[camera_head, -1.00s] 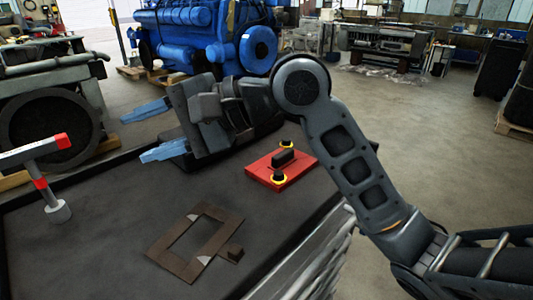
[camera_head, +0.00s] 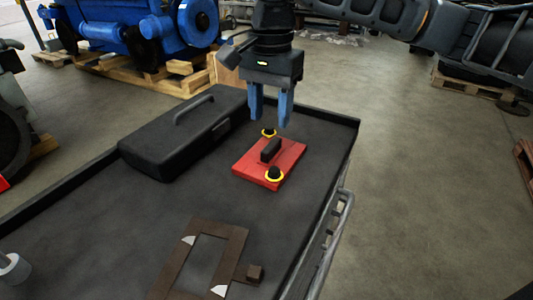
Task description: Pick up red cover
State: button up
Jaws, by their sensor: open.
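The red cover (camera_head: 252,173) is a flat red plate lying on the dark cart top (camera_head: 130,232). It has a black handle (camera_head: 271,150) in its middle and two black knobs with yellow rings, one near (camera_head: 275,174) and one far (camera_head: 269,133). My gripper (camera_head: 270,121) points down above the far part of the cover. Its two blue fingers are apart, with nothing between them. The fingertips appear above the handle and near the far knob; the exact height gap is hard to tell.
A black toolbox (camera_head: 180,135) with a top handle lies left of the cover. A brown rectangular frame (camera_head: 172,268) with a small block lies at the front. The cart has a raised rim and a side rail (camera_head: 343,210) at right. A blue engine (camera_head: 130,30) stands behind.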

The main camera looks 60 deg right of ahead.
aim_at(271, 144)
jog(key=f, duration=0.6)
jog(key=shift+s+a+f, duration=0.15)
jog(key=shift+s+f, duration=0.1)
jog(key=shift+f, duration=0.05)
jog(key=shift+c, duration=0.3)
grip_shut()
